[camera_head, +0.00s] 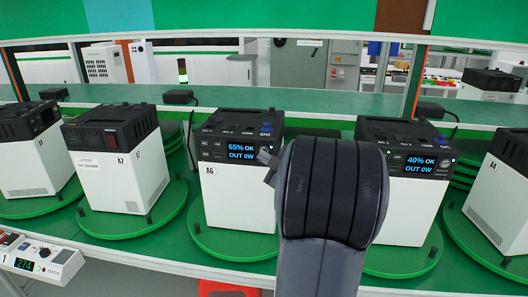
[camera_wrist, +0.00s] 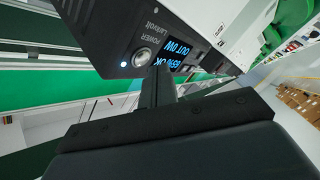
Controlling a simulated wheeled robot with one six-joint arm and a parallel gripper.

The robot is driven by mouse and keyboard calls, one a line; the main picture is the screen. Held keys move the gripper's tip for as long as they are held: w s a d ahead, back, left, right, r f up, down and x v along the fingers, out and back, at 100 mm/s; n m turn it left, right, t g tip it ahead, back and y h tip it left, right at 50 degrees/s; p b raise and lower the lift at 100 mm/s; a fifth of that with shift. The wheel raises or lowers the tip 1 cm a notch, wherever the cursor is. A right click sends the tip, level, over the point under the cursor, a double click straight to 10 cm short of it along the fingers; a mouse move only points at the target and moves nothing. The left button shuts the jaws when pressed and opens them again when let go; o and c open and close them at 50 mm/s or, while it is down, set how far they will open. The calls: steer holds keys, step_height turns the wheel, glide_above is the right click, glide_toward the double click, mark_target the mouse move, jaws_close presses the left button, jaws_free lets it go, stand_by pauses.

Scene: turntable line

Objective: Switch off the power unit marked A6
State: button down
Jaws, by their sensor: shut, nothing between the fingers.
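The unit marked A6 (camera_head: 226,205) is a white box with a black top, standing on a green turntable. Its lit screen (camera_head: 241,150) reads "65% OK OUT 0W". My gripper (camera_head: 267,158) is in front of its right front edge, partly hidden by my arm. In the wrist view the same unit (camera_wrist: 205,25) appears rotated, with a round metal button (camera_wrist: 142,57) labelled POWER and a small lit blue light beside it. My gripper (camera_wrist: 160,74) is shut and empty, its tips close to the button. I cannot tell whether they touch it.
The unit on the right (camera_head: 402,205) shows "40% OK OUT 0W" and stands close to my arm. A unit marked A7 (camera_head: 118,180) is on the left, and one marked A4 (camera_head: 495,205) is at the far right. A green shelf (camera_head: 330,105) runs behind them.

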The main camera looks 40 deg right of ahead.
steer(key=shift+d, duration=0.1)
steer(key=shift+w+d, duration=0.25)
steer(key=shift+w+d+p, duration=0.25)
steer(key=shift+p, duration=0.05)
stand_by(0.7)
stand_by(0.3)
steer(key=shift+s+a, duration=0.5)
steer(key=shift+a, duration=0.05)
steer(key=s+a, duration=0.3)
steer(key=shift+s+a+b, duration=0.15)
steer(key=shift+a+b, duration=0.25)
stand_by(0.7)
